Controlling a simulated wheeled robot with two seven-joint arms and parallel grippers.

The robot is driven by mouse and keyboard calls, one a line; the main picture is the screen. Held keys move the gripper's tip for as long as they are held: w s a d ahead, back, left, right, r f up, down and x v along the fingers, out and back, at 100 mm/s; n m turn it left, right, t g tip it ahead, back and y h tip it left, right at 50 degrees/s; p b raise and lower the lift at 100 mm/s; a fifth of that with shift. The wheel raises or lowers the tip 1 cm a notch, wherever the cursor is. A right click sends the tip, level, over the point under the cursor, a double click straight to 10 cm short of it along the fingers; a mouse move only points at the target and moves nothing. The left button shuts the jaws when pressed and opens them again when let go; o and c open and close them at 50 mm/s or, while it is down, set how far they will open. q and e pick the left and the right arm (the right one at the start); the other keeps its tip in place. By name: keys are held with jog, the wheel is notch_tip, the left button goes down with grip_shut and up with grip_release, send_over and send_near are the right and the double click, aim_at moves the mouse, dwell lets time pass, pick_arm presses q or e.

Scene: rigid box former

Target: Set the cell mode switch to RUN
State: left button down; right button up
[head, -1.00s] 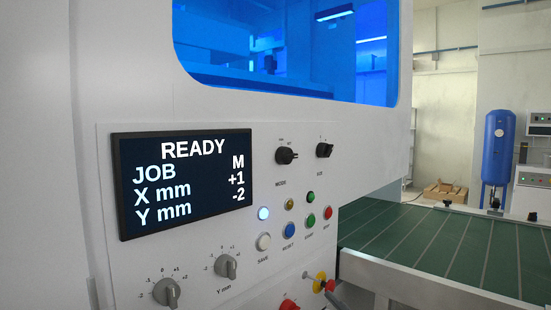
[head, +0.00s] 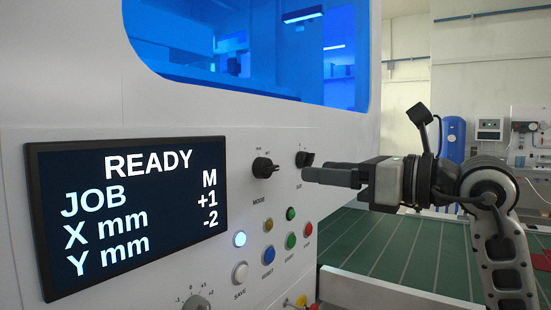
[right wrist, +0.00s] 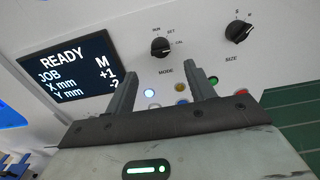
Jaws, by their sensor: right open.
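The cell mode switch is a black rotary knob (head: 264,167) on the white panel, above the label MODE. In the right wrist view the knob (right wrist: 160,47) has the marks RUN, SET and CAL around its upper right. I cannot tell for sure which mark it points at. My right gripper (head: 316,175) is open and empty, to the right of the knob in the head view and apart from it. In the right wrist view its fingers (right wrist: 160,67) stand below the knob, one to each side. My left gripper is not in view.
A similar SIZE knob (head: 304,159) sits right of the mode knob, close to my right fingers in the head view. Several push buttons lie below, including a blue one (head: 268,254). The display (head: 130,210) reads READY, JOB M. A green conveyor (head: 400,250) lies at right.

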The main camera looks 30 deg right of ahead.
aim_at(274, 167)
jog(key=p+x, duration=0.3)
jog(key=x, duration=0.7)
jog(key=shift+s, duration=0.1)
jog(key=shift+c, duration=0.3)
jog(key=c, duration=0.9)
